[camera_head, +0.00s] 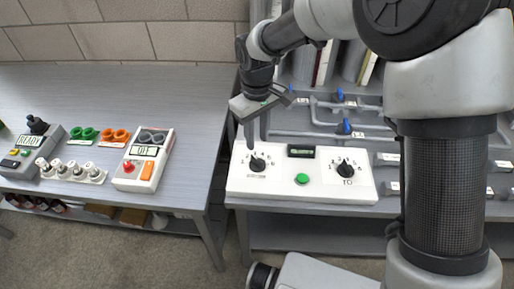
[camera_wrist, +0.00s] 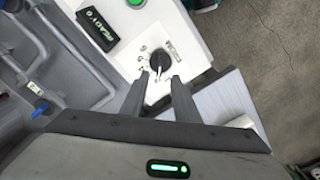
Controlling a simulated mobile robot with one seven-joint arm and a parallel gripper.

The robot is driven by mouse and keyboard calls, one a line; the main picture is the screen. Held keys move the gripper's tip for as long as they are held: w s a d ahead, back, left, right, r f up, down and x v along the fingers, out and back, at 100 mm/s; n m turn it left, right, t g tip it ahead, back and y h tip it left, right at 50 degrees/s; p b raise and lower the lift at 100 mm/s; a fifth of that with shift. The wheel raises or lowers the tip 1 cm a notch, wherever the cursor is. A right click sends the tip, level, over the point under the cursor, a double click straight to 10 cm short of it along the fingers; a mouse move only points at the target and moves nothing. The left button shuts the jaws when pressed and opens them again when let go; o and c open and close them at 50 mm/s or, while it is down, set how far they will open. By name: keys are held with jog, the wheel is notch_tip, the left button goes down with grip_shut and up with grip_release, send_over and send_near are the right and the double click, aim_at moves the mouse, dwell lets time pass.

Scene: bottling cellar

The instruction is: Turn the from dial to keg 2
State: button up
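The white panel (camera_head: 301,203) carries two black dials with numbers around them. The left dial (camera_head: 258,163) has a label below it too small to read; the right dial (camera_head: 346,169) is marked TO. My gripper (camera_head: 250,142) is just above and behind the left dial, fingers pointing down. In the wrist view my gripper (camera_wrist: 161,78) has its two fingers apart and empty, with the left dial's black knob (camera_wrist: 159,62) just beyond and between the tips. Contact cannot be told. Part of the dial's number ring is hidden, and which number its pointer marks is unclear.
A small dark display (camera_head: 301,151) and a green button (camera_head: 302,179) sit between the dials. Pipes with blue valve handles (camera_head: 344,127) run behind the panel. The left table holds a READY box (camera_head: 37,150), a white box with a red button (camera_head: 143,160), and colored ring pieces.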

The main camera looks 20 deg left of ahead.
notch_tip(320, 180, up, 9)
jog(key=shift+p, duration=0.35)
jog(key=shift+r, duration=0.1)
jog(key=s+d+r+m+t+p, duration=0.1)
jog(key=d+r+m+p, duration=0.15)
jog(key=d+r, duration=0.65)
jog(key=s+d+r+m+t+p, duration=0.1)
jog(key=d+r+m+t+p, duration=0.15)
jog(key=d+r, duration=0.6)
jog(key=s+d+r+m+t+p, duration=0.1)
jog(key=s+d+m, duration=0.2)
jog(key=s+d, duration=0.3)
jog(key=s+d+r+m+t+p, duration=0.1)
jog(key=s+d+m, duration=0.3)
jog(key=d, duration=0.7)
jog(key=shift+s+m+p, duration=0.3)
jog(key=shift+s+p, duration=0.05)
jog(key=shift+s, duration=0.55)
